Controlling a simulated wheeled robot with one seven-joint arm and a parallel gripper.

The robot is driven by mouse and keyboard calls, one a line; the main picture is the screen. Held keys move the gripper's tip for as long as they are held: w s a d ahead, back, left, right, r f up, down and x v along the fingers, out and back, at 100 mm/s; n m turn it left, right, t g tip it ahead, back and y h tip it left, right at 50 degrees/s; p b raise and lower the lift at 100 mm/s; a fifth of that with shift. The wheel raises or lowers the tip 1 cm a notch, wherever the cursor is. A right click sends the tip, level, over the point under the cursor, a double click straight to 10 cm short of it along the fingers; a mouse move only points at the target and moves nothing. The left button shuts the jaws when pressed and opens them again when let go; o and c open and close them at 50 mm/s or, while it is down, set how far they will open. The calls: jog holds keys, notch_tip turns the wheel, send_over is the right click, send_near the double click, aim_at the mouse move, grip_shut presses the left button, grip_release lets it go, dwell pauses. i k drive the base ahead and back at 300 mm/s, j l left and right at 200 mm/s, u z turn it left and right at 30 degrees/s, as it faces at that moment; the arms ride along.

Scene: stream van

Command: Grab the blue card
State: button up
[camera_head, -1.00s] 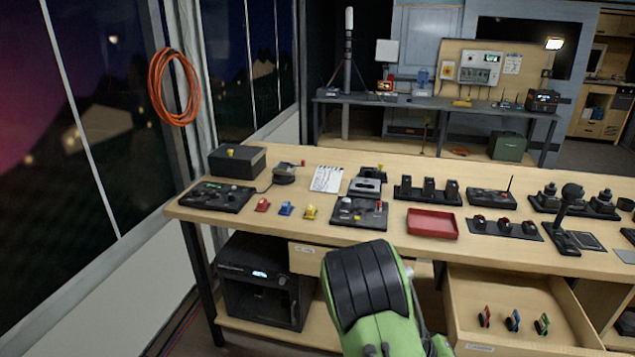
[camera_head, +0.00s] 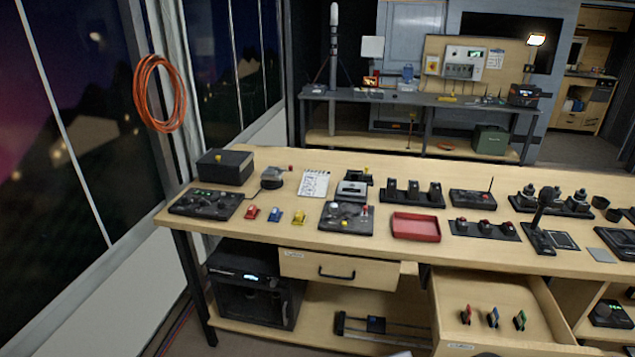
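A small blue card (camera_head: 493,317) stands upright in the open drawer (camera_head: 456,333) at the lower right. A red card (camera_head: 466,315) is on its left and a green card (camera_head: 520,320) on its right, with gaps between them. My gripper is not in view, so I cannot see whether it is open or shut.
The drawer juts out from under a wooden workbench (camera_head: 400,258). On the bench are a red tray (camera_head: 416,226), control boxes and a small blue item (camera_head: 275,215) between a red and a yellow one. A second drawer (camera_head: 338,270) to the left is shut.

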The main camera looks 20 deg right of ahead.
aim_at(494, 316)
jog(key=z, duration=1.95)
